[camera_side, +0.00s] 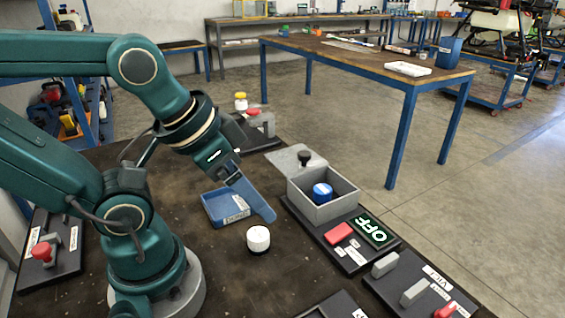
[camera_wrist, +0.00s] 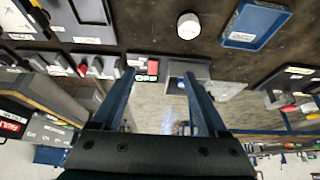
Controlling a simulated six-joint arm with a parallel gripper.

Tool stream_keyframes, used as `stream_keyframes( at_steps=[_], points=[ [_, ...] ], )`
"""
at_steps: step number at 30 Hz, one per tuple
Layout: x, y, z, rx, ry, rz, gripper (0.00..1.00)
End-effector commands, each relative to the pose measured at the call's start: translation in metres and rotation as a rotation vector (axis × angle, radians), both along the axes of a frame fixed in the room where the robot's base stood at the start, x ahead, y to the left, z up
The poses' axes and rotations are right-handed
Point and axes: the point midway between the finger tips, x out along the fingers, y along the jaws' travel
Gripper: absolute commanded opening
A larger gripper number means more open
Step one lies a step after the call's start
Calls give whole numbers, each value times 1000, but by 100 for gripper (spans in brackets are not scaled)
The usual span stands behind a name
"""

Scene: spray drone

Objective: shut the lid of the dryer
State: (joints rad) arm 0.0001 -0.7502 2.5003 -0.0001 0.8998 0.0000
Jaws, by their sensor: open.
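The dryer (camera_side: 345,207) is a grey open-topped box on a black base, right of centre in the side view. Its lid (camera_side: 284,158), a light grey plate with a black knob (camera_side: 304,157), is folded back beyond the box's far left edge. A jar with a blue cap (camera_side: 322,190) stands inside the box. My gripper (camera_side: 265,212) is open and empty, its blue fingers pointing down and right, left of the box and apart from it. In the wrist view, my gripper (camera_wrist: 158,75) frames part of the dryer base; the lid is hard to make out there.
A red button (camera_side: 338,233) and a lit OFF display (camera_side: 375,230) are on the dryer's base. A white jar (camera_side: 258,238) and a blue tray (camera_side: 215,207) are on the dark table near my fingers. Panels with grey and red handles (camera_side: 413,291) stand at front right.

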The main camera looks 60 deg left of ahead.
Motion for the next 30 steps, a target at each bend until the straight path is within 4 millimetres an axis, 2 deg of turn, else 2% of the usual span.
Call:
stream_keyframes(
  at_steps=[4,8,11,15,21,25,30],
  points=[
    [-5,0,0,-25,29,49,69],
    [3,0,27,-65,14,126,69],
    [17,3,50,-99,28,210,69],
    [42,11,79,-141,64,338,69],
    [84,28,104,-191,124,524,69],
    [113,44,110,-219,165,644,69],
    [149,70,102,-246,224,795,69]
  ],
)
